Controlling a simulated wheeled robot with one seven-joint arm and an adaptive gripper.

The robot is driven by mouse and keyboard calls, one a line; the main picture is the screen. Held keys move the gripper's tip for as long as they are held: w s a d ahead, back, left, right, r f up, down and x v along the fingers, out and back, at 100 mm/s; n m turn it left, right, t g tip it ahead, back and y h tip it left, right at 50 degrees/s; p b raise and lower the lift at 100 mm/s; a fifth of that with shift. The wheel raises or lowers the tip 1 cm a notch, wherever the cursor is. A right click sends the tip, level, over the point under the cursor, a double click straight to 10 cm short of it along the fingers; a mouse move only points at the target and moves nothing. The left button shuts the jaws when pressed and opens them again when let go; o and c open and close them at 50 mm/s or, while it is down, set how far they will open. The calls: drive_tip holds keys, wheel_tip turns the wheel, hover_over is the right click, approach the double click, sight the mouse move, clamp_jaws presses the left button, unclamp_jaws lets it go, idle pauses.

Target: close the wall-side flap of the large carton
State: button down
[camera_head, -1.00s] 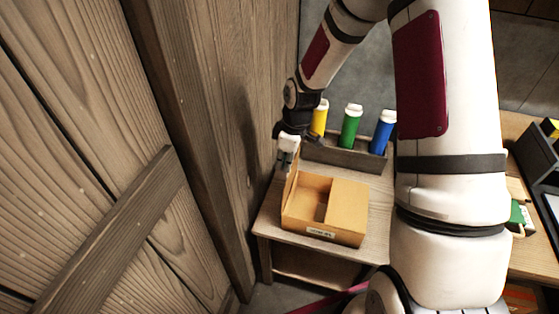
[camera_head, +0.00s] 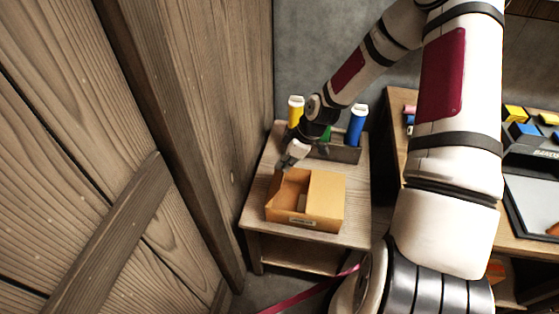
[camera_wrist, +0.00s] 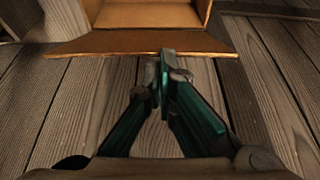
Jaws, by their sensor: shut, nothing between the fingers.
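The large carton (camera_head: 291,217) is an open tan box on a small wooden table. Its right-hand flap (camera_head: 327,193) lies flat over the right half. The wall-side flap (camera_head: 274,187) stands up at the left edge; its exact tilt is hard to tell. In the wrist view that flap (camera_wrist: 110,43) is a brown panel in front of the open carton (camera_wrist: 150,14). My gripper (camera_head: 281,164) is shut and empty at the carton's back left. In the wrist view its fingertips (camera_wrist: 164,62) are close to the flap's edge; contact is unclear.
A wooden wall (camera_head: 232,110) rises close to the table's left side. Behind the carton a grey rack (camera_head: 345,154) holds yellow (camera_head: 295,109), green and blue (camera_head: 357,124) bottles; my arm partly hides the green one. A second table (camera_head: 395,140) stands at right.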

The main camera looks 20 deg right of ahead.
drive_tip(key=t+y+b, duration=0.1)
drive_tip(key=t+y, duration=0.2)
drive_tip(key=y, duration=0.2)
hover_over(311, 196)
drive_tip(key=f, duration=0.8)
drive_tip(key=shift+w+a, duration=0.15)
drive_tip(key=shift+w, duration=0.25)
drive_tip(key=shift+s+d+f+t+y+b, duration=0.2)
drive_tip(key=shift+f+t+y+b, duration=0.35)
drive_tip(key=shift+b, duration=0.25)
drive_tip(key=shift+s+d+f+t+y+b, duration=0.25)
drive_tip(key=shift+f+t+b, duration=0.1)
drive_tip(key=shift+f+b, duration=0.35)
drive_tip(key=shift+a, duration=0.1)
drive_tip(key=shift+w+a, duration=0.1)
drive_tip(key=shift+a, duration=0.05)
